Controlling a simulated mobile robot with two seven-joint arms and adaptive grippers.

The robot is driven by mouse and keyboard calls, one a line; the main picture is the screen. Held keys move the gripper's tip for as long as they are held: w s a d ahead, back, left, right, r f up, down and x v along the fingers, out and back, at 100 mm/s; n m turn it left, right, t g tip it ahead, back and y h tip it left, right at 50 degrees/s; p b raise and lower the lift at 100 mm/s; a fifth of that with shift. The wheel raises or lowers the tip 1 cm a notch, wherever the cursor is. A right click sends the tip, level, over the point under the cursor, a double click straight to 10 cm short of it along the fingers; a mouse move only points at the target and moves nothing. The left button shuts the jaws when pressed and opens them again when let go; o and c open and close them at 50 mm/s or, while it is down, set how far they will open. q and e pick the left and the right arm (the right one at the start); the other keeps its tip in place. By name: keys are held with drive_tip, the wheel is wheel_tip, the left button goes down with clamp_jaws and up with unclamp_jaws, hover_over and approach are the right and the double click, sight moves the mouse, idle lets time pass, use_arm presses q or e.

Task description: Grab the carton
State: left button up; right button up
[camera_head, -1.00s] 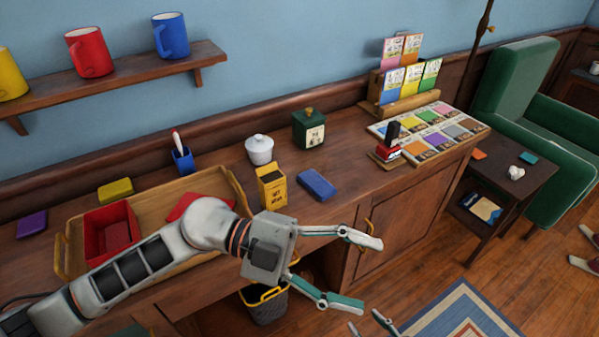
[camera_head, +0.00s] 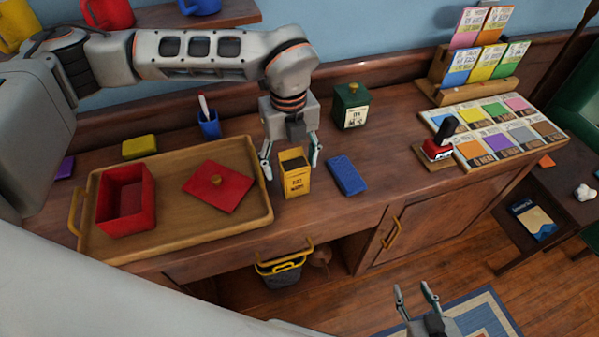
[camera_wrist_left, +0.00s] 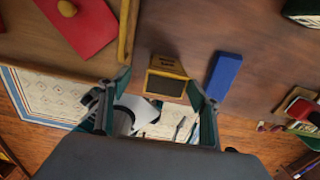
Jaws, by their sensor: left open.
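The carton (camera_head: 296,179) is a yellow open-topped box with a dark inside and dark lettering on its front. It stands upright on the wooden counter, right of the tray. My left gripper (camera_head: 292,170) reaches down from above and behind it, open, with one finger at each side of the carton. In the left wrist view the carton (camera_wrist_left: 167,67) lies ahead between the open fingers of my left gripper (camera_wrist_left: 163,80). I cannot tell whether either finger touches it. My right gripper (camera_head: 415,288) is open and empty, low over the floor at the bottom of the head view.
A wooden tray (camera_head: 257,217) with a red box (camera_head: 127,200) and red lid (camera_head: 218,186) is left of the carton. A blue block (camera_head: 347,175) lies close on its right. A green canister (camera_head: 351,105) stands behind. A basket (camera_head: 283,271) sits below the counter.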

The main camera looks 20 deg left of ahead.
sight(295, 178)
use_arm(q)
drive_tip(key=shift+w+d+f+p, duration=0.1)
drive_tip(key=shift+d+f+p, duration=0.1)
drive_tip(key=shift+f, duration=0.8)
drive_tip(key=shift+w+d+f+p, duration=0.1)
drive_tip(key=shift+f+p, duration=0.1)
drive_tip(key=shift+f, duration=0.85)
drive_tip(key=shift+d+f+p, duration=0.1)
drive_tip(key=shift+f+p, duration=0.1)
drive_tip(key=shift+f, duration=0.8)
drive_tip(key=c, duration=0.9)
